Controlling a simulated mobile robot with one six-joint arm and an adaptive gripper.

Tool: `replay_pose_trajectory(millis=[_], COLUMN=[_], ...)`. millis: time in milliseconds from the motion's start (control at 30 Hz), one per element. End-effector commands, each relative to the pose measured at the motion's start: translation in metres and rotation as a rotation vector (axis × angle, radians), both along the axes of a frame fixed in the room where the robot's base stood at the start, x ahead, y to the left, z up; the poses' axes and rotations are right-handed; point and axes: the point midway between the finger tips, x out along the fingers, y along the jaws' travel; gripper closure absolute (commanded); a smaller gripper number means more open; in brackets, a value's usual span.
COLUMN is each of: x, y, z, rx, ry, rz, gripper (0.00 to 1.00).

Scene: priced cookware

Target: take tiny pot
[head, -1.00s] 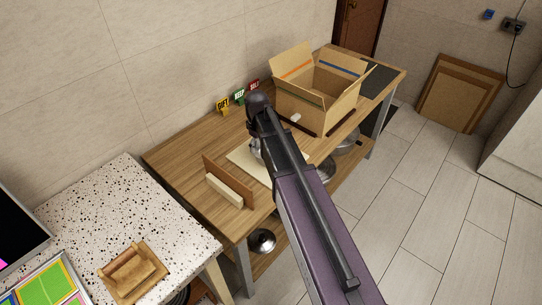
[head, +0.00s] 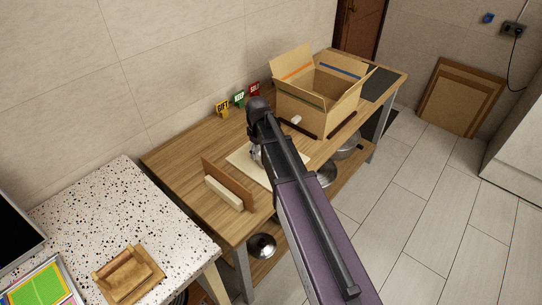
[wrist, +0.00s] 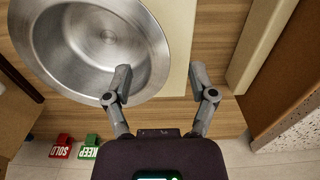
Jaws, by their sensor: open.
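A round, shiny steel pot (wrist: 88,45) stands on a pale mat (wrist: 176,30), in the upper left of the wrist view. I look down into its empty inside. My gripper (wrist: 160,76) is open. Its left finger overlaps the pot's near right rim, and its right finger is outside, over the wood beyond the mat. The rim lies between the fingers, but I cannot tell whether either touches it. In the head view my arm hides most of the pot and the gripper; the mat (head: 240,160) shows beside them.
An upright wooden board (head: 228,182) with a pale block stands left of the mat. An open cardboard box (head: 310,107) stands to the right. Small signs, GIFT (head: 222,108), KEEP (head: 239,98) and SOLD (head: 254,89), line the wall side. Metal cookware (head: 262,245) sits on the lower shelf.

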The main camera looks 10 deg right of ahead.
Motion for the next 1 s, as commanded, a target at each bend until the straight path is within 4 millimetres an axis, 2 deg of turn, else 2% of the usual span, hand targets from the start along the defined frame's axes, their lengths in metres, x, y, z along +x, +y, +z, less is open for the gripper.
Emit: replay_pose_trajectory(millis=[100,500,1000], x=[0.0,0.001,0.001], y=[-0.002,-0.005,-0.005], z=[-0.013,-0.04,-0.042], rx=[0.0,0.0,0.0], ry=[0.0,0.0,0.0], rz=[0.0,-0.001,-0.001], gripper=[0.27,0.27,0.27])
